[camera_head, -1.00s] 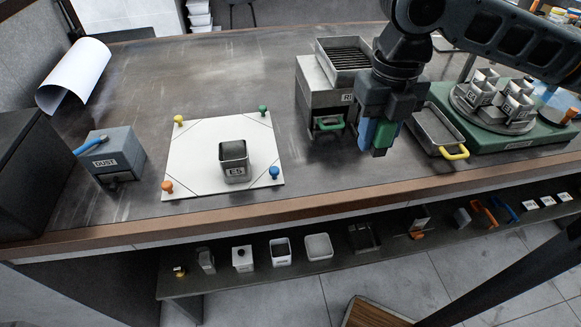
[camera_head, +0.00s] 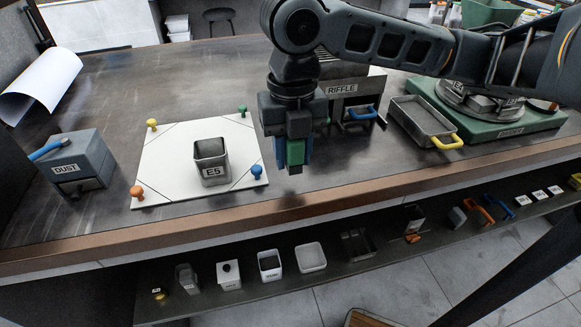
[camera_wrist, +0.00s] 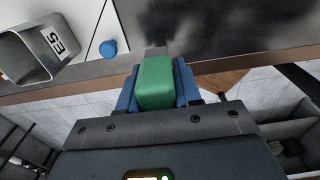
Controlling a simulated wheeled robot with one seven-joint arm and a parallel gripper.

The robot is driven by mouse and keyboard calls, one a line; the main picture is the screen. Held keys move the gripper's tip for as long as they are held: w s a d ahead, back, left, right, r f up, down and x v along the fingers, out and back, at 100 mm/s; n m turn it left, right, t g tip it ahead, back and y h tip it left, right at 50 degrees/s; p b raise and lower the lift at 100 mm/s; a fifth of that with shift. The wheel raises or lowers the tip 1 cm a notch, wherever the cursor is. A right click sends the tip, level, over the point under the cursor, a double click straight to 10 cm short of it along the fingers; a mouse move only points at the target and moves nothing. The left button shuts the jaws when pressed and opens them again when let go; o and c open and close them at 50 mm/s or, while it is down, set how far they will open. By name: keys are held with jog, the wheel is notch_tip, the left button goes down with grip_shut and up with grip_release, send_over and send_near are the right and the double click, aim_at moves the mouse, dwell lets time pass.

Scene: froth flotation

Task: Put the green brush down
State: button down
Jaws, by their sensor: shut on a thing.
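My gripper (camera_head: 290,160) is shut on the green brush (camera_wrist: 155,84). Its blue fingers lie on both sides of the green block in the wrist view, and a grey end shows beyond it. In the head view the green brush (camera_head: 294,150) shows between the fingers, pointing down. The gripper hangs over the front part of the bench (camera_head: 345,178), right of the white board (camera_head: 160,165) and in front of the riffle box (camera_head: 345,88). I cannot tell whether the brush touches the bench top.
A metal cup marked E5 (camera_head: 211,158) stands on the board among coloured pegs. A DUST box (camera_head: 80,165) is at left. A tray with a yellow handle (camera_head: 425,122) is at right. Bare bench lies right of the gripper, behind the brown front edge (camera_head: 330,200).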

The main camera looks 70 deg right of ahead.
aim_at(291, 168)
jog(key=shift+w+a+f, duration=0.1)
jog(key=shift+f, duration=2)
jog(key=shift+f, duration=0.3)
jog(key=c, duration=0.8)
grip_release()
jog(key=shift+r, duration=0.1)
jog(key=shift+r, duration=0.1)
jog(key=shift+r, duration=0.25)
notch_tip(291, 168, up, 12)
jog(key=shift+w+f+p, duration=0.1)
jog(key=shift+f+p, duration=0.05)
jog(key=shift+p, duration=0.15)
